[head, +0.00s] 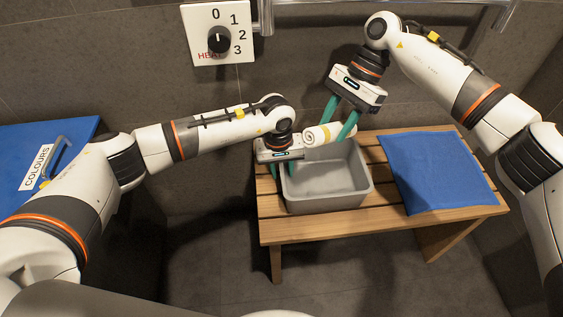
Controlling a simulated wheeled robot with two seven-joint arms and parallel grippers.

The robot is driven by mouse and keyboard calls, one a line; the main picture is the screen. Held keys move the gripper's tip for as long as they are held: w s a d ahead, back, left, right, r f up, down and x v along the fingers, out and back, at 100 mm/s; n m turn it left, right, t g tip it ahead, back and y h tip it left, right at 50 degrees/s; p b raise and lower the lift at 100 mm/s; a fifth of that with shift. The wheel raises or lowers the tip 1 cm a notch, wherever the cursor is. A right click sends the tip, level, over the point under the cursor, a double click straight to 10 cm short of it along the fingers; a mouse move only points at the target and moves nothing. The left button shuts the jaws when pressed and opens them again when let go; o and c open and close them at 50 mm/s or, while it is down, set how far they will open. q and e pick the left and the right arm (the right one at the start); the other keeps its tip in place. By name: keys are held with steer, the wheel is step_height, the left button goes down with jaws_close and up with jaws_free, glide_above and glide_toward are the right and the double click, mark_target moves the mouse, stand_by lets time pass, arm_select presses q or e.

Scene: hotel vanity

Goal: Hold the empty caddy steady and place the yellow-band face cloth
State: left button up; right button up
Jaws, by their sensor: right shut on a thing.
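The grey caddy (328,204) is an open, empty-looking tub standing on the slatted wooden bench. The face cloth (318,135) is a white roll with a yellowish band, its spiral end facing left. My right gripper (336,127) is shut on the cloth and holds it above the caddy's back rim. My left gripper (284,170) is at the caddy's left back corner, its green fingers pointing down at the rim. Its wrist partly hides that corner, and I cannot tell whether its fingers grip the wall.
A blue folded towel (436,170) lies on the right part of the wooden bench (330,228). A heater dial panel (219,36) is on the wall behind. A blue bin lid marked COLOURS (36,168) is at the left. A metal rail (400,12) runs along the top.

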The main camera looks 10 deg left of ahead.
arm_select(q)
jaws_close()
arm_select(e)
steer(key=shift+f, duration=0.1)
steer(key=shift+f, duration=6.1)
steer(key=o, duration=1)
steer(key=shift+o, duration=0.2)
